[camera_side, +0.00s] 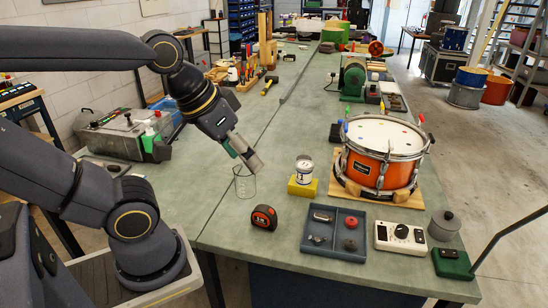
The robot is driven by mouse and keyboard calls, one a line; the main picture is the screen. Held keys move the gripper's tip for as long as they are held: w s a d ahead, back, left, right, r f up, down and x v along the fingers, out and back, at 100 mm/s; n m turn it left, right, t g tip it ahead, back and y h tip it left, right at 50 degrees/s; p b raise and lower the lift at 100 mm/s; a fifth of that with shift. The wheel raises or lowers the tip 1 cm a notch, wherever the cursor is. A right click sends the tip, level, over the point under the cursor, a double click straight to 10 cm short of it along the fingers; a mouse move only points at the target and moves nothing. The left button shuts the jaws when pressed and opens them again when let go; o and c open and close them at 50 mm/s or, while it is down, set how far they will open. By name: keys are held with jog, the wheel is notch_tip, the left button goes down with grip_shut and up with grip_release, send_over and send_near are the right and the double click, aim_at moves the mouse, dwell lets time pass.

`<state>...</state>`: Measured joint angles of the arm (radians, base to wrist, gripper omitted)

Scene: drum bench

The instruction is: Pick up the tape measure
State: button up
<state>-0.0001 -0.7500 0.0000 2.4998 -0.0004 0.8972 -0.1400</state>
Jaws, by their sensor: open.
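The tape measure (264,217) is a small dark case with red-orange on it. It rests on the green bench top, left of a dark compartment tray. My gripper (251,161) points down and to the right above the bench. It is open, with nothing visible between its fingers. It is up and slightly left of the tape measure in the picture, apart from it. A clear glass beaker (245,186) stands just below the fingertips; I cannot tell how close they are to it.
The compartment tray (313,252) holds small parts right of the tape measure. A small tin stands on a yellow block (303,187). An orange drum (379,172) is on a wooden board. A white meter box (399,238) sits at the front right. The bench left of the tape measure is clear.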

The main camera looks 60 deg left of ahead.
jog(key=w+a+n, duration=0.1)
jog(key=w+n, duration=0.3)
jog(key=n, duration=0.6)
jog(key=n+g, duration=0.5)
jog(key=n, duration=0.9)
send_over(264, 208)
notch_tip(264, 208, down, 11)
jog(key=shift+g, duration=0.3)
notch_tip(264, 208, down, 12)
jog(key=shift+d+f, duration=0.15)
notch_tip(264, 208, down, 6)
jog(key=shift+r, duration=0.1)
jog(key=shift+a, duration=0.2)
grip_shut()
